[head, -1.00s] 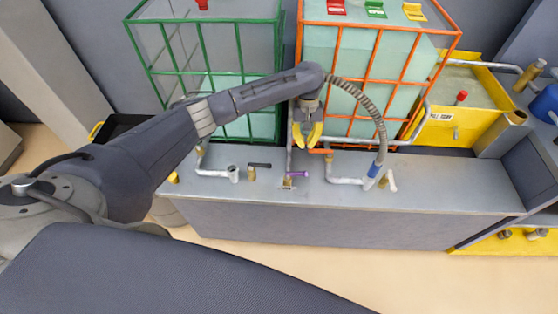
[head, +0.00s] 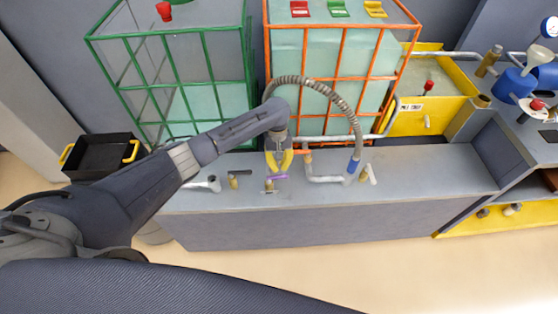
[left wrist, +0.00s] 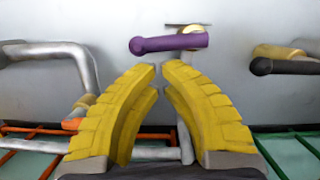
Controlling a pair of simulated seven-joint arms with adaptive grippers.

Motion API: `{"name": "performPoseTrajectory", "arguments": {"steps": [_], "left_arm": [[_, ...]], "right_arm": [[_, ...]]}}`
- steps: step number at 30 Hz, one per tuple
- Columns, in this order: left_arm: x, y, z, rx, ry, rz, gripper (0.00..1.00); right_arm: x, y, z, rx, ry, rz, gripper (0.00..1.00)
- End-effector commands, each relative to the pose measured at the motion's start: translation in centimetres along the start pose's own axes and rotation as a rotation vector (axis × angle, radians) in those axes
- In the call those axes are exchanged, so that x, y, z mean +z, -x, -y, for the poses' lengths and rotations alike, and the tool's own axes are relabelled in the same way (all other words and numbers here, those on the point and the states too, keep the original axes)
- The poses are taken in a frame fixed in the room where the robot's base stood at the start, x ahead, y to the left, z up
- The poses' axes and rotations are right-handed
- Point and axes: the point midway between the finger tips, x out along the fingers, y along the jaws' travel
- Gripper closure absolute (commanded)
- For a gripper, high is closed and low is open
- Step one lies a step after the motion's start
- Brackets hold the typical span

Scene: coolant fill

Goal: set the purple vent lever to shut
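The purple vent lever (head: 278,177) sits on a brass valve on the grey bench, its handle pointing right from the valve. In the left wrist view the purple lever (left wrist: 170,43) lies sideways just beyond my fingertips, its free end to the left. My left gripper (head: 279,171) is right above or behind the lever. In the wrist view, my left gripper (left wrist: 160,67) has its yellow fingertips drawn almost together, with a thin gap and nothing between them. The lever is not held; I cannot tell whether the tips touch it. My right gripper is not in view.
A black lever (head: 240,172) stands left of the purple one and a white-handled valve (head: 370,174) right. Grey pipes (head: 325,179) run along the bench. A green-framed tank (head: 205,90) and an orange-framed tank (head: 318,80) stand behind. A yellow bin (head: 420,105) is at right.

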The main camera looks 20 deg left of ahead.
Motion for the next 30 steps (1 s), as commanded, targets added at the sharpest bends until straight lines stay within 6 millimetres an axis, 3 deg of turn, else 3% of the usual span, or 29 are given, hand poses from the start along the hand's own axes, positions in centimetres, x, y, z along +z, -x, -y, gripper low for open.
{"name": "performPoseTrajectory", "arguments": {"steps": [30], "left_arm": [[1.4,-0.7,-0.4,-0.030,-0.127,0.001,1.00]], "right_arm": [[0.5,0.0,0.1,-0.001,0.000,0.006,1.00]]}}
